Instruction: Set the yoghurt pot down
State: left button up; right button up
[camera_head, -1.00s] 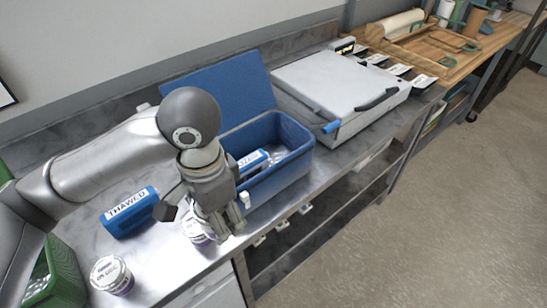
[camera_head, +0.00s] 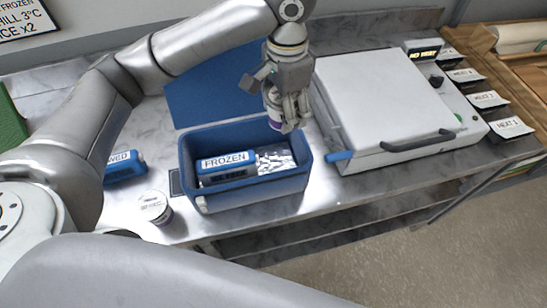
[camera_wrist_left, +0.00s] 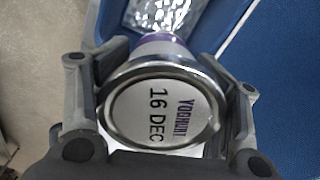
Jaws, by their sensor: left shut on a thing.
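My left gripper (camera_head: 287,112) is shut on a yoghurt pot (camera_head: 274,124), of which only a purple and white edge shows in the head view. In the left wrist view the pot's lid (camera_wrist_left: 165,112) faces the camera and reads YOGHURT 16 DEC, with the fingers on either side. The gripper holds the pot over the back right part of a blue cool box (camera_head: 252,198). The box's lid stands open behind it. My right gripper is not in view.
A second pot (camera_head: 155,207) stands on the metal counter left of the box. A blue THAWED pack (camera_head: 125,167) lies behind it, partly hidden by my arm. A large white lidded appliance (camera_head: 385,105) stands close on the right, with labelled HEAT tabs (camera_head: 487,100) beside it.

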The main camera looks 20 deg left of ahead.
pick_arm(q)
jog(key=f, duration=0.4)
jog(key=f+p, duration=0.1)
jog(key=f, duration=0.1)
jog(key=shift+s+a+f, duration=0.3)
jog(key=shift+s+f, duration=0.05)
send_over(280, 164)
notch_tip(280, 164, down, 5)
jog(key=shift+f+p, duration=0.15)
jog(key=shift+p, duration=0.25)
jog(key=shift+f, duration=0.65)
notch_tip(280, 164, down, 4)
jog(key=shift+r+p, duration=0.2)
jog(key=shift+p, duration=0.2)
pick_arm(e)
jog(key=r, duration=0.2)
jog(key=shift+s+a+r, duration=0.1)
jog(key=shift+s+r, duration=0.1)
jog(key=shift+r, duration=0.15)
pick_arm(q)
jog(key=o, duration=0.9)
jog(key=shift+f, duration=0.1)
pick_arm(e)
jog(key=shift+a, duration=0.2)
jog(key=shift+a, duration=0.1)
